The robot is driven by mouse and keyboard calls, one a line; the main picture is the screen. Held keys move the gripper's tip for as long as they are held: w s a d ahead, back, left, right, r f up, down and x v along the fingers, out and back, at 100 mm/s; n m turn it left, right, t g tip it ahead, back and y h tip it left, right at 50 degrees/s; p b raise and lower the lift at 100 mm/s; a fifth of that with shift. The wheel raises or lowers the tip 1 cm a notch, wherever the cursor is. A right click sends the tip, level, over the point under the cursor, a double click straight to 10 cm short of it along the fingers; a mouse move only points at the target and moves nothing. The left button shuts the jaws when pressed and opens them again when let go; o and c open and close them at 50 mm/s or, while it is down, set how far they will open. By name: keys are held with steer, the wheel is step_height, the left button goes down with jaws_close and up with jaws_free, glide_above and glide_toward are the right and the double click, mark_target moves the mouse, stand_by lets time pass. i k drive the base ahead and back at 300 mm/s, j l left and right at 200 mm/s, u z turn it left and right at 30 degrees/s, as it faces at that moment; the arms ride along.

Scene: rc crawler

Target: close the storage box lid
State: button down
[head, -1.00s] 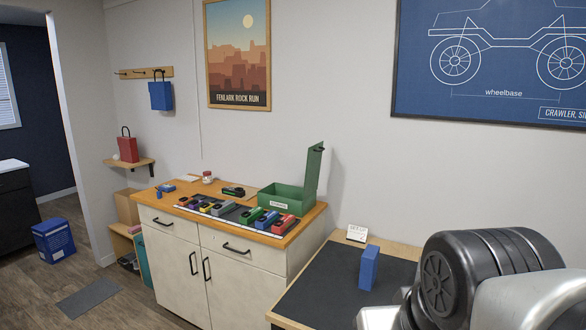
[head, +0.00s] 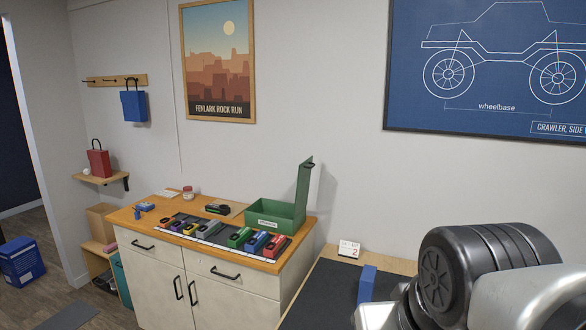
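The storage box (head: 270,218) is a green open box with a small white label on its front. It stands at the back right of the wooden-topped cabinet. Its green lid (head: 303,190) stands upright along the box's right side, so the box is open. My arm shows large at the lower right, well to the right of the box and nearer the camera. My gripper is not in view.
A row of coloured toy cars (head: 238,237) lies on a dark mat in front of the box. Floor shows at lower left.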

mark_target(305, 168)
steer(key=i+j+z, duration=0.3)
steer(key=j, duration=0.4)
steer(key=i+j+z, duration=0.15)
steer(key=i+j, duration=0.15)
steer(key=i+j+z, duration=0.1)
steer(key=j, duration=0.3)
steer(key=i+j+z, duration=0.1)
steer(key=j, duration=0.35)
steer(key=i+j+z, duration=0.15)
steer(key=j, duration=0.25)
steer(key=i+l, duration=0.1)
